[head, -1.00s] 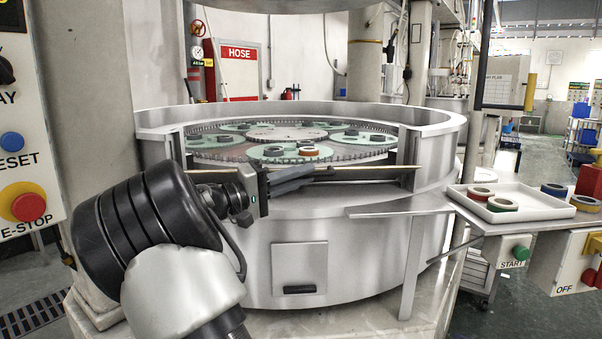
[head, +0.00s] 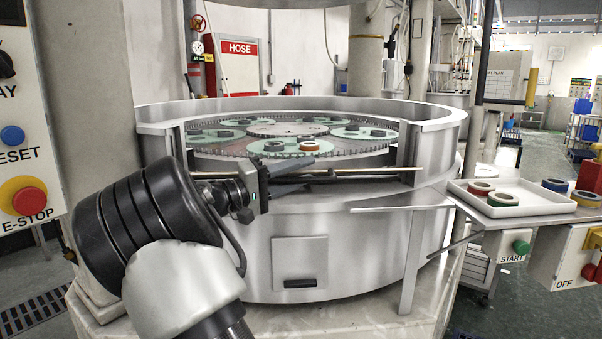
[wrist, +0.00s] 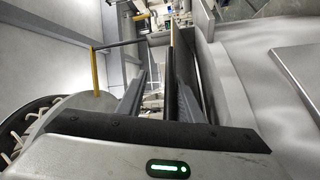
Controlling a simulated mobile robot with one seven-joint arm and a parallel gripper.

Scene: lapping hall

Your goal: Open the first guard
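The front guard (head: 365,172) shows as a thin tan-topped edge across the opening in the lapping machine's round steel wall (head: 440,135). It spans between two upright posts, with the rotor plates visible above it. My gripper (head: 308,174) is at the left half of this edge, its fingers apart and pointing right along it. In the wrist view my gripper (wrist: 158,85) is also open, and a tan-edged panel (wrist: 172,38) runs close to the right finger. I cannot tell whether the fingers touch it. The guard's lower part blends with the wall.
A white tray (head: 535,207) with coloured rings stands on a side shelf at right. Below it are a green START button (head: 521,247) and a red-and-yellow OFF switch (head: 589,255). An E-STOP panel (head: 28,150) stands close at left. A steel ledge (head: 400,203) juts out at front right.

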